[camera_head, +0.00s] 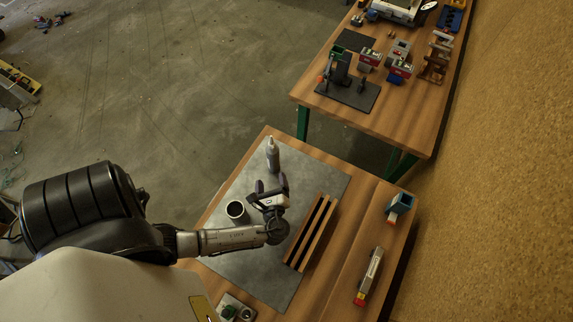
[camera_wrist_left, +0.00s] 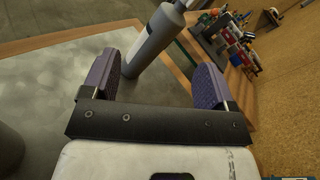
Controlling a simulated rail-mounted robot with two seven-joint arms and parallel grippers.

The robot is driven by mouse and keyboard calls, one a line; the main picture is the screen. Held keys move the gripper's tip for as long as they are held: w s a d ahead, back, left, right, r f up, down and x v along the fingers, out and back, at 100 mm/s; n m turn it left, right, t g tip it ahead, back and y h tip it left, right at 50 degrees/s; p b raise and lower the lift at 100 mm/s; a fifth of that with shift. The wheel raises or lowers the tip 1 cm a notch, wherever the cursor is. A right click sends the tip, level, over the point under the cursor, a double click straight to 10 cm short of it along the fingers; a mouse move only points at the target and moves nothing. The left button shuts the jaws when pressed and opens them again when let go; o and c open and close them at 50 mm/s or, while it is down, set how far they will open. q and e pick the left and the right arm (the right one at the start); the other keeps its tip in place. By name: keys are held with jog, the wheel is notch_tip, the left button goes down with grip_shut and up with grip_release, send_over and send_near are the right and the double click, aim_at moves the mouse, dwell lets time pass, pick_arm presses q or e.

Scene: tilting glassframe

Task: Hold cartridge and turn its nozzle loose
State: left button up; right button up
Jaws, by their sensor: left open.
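The grey cartridge (camera_head: 272,158) stands upright near the far end of the grey mat, its narrow pale nozzle (camera_head: 271,141) pointing up. My left gripper (camera_head: 270,185) is open and empty, just on the near side of the cartridge, with its fingers towards it. In the left wrist view the cartridge (camera_wrist_left: 150,45) shows beyond and between the purple-padded fingers of the gripper (camera_wrist_left: 156,80), apart from them. Its nozzle is mostly cut off at the top edge there. My right gripper is not in view.
A dark cup with a pale rim (camera_head: 236,210) stands on the mat (camera_head: 318,172) left of my gripper. A slotted wooden rack (camera_head: 310,232) lies to the right. A blue item (camera_head: 400,203) and a long grey tool (camera_head: 370,272) lie along the table's right side. Another cluttered table (camera_head: 400,128) stands behind.

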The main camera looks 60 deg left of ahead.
aim_at(272, 154)
pick_arm(q)
jog(key=w+a+m, duration=0.2)
jog(key=a, duration=0.1)
jog(key=w+a+r+m+p, duration=0.1)
jog(key=w+a, duration=0.1)
jog(key=a, duration=0.2)
jog(key=w+a+m+t+p, duration=0.1)
jog(key=w+a+m, duration=0.1)
jog(key=a, duration=0.1)
jog(key=shift+w+a+r+m, duration=0.2)
jog(key=shift+w+m, duration=0.1)
jog(key=shift+w, duration=0.1)
jog(key=shift+w+a, duration=0.35)
jog(key=shift+a, duration=0.3)
jog(key=c, duration=1.2)
